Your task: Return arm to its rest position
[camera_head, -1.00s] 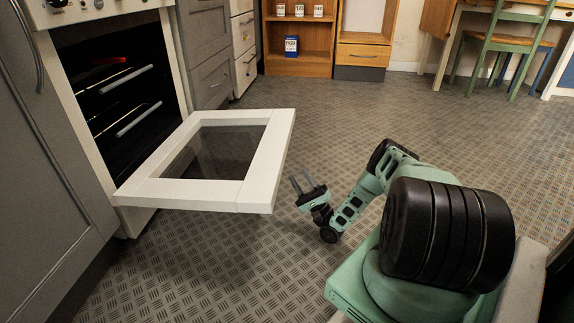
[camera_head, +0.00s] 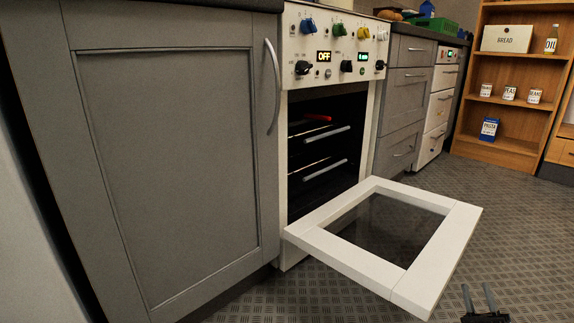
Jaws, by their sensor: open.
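My gripper (camera_head: 480,299) shows at the bottom edge of the head view, right of centre, with two thin grey fingers apart and nothing between them. It is in front of the open oven door, near its front corner and apart from it in the picture. The rest of my arm is out of view. The oven (camera_head: 333,52) is white, with its door (camera_head: 447,255) folded down flat and a glass pane in it. Racks with light bars and a red item show inside the dark cavity.
A grey cabinet (camera_head: 170,150) fills the left. Grey drawers (camera_head: 402,95) and white drawers (camera_head: 438,108) stand right of the oven. A wooden shelf (camera_head: 515,70) holds cans, a blue pasta box (camera_head: 489,129) and a bread box (camera_head: 507,38). The patterned floor (camera_head: 530,225) is clear at the right.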

